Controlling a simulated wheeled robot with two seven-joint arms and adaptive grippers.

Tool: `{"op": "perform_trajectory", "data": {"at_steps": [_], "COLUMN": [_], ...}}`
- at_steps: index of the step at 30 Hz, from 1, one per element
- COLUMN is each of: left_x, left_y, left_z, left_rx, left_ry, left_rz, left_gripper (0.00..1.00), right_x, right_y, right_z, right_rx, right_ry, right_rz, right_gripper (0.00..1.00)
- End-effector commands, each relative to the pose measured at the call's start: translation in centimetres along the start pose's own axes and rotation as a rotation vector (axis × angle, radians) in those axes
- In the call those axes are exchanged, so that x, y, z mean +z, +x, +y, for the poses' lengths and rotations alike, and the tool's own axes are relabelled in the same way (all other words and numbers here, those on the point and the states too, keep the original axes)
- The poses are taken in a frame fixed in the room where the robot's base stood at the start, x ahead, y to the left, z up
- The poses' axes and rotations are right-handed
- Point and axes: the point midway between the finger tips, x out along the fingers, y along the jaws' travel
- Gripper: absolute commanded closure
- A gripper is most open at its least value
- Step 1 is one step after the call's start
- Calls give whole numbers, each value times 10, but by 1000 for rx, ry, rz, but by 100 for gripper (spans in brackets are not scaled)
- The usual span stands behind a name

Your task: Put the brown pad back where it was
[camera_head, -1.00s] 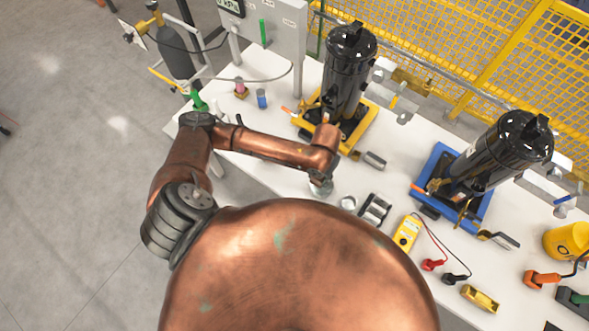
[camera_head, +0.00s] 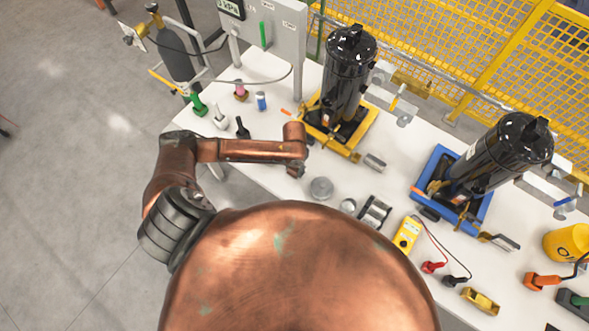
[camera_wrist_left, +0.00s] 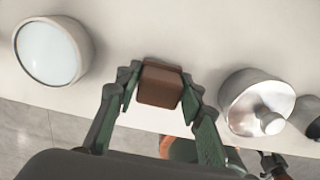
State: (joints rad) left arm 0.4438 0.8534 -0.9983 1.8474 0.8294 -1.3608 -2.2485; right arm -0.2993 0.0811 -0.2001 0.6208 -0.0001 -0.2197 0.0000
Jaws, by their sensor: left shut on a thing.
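In the left wrist view a small brown pad (camera_wrist_left: 160,85) is held between the two green-lined fingers of my left gripper (camera_wrist_left: 158,92). The gripper is shut on it, and white table surface shows behind it. In the head view my left gripper (camera_head: 296,171) is small and mostly hidden under the copper wrist, above the table near its front edge. The pad cannot be made out there. The yellow frame (camera_head: 340,135) with a black compressor (camera_head: 348,75) stands just beyond the gripper to the right. My right gripper does not show.
Round metal parts (camera_head: 321,188) lie close to the gripper. A blue frame (camera_head: 437,180) holds a second compressor (camera_head: 500,155). A yellow meter (camera_head: 407,234) lies further right. Green (camera_head: 198,105), pink (camera_head: 241,92) and black (camera_head: 242,128) items stand at the left. A yellow fence (camera_head: 490,55) runs behind.

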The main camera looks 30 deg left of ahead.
Motion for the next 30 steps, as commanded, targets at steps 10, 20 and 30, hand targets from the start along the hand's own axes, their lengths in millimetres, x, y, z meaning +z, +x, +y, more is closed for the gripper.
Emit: {"op": "perform_trajectory", "data": {"at_steps": [10,20,30], "left_x": [0,0,0], "left_y": [9,12,12], "left_z": [1,1,1], "left_rx": [2,2,2], "left_ry": [0,0,0], "left_rz": [-2,-2,-1], "left_gripper": [87,52,47], "right_x": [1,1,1], "right_y": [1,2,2], "right_z": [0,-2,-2], "right_rx": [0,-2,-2], "right_ry": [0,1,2], "right_rz": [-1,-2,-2], "right_gripper": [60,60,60]}}
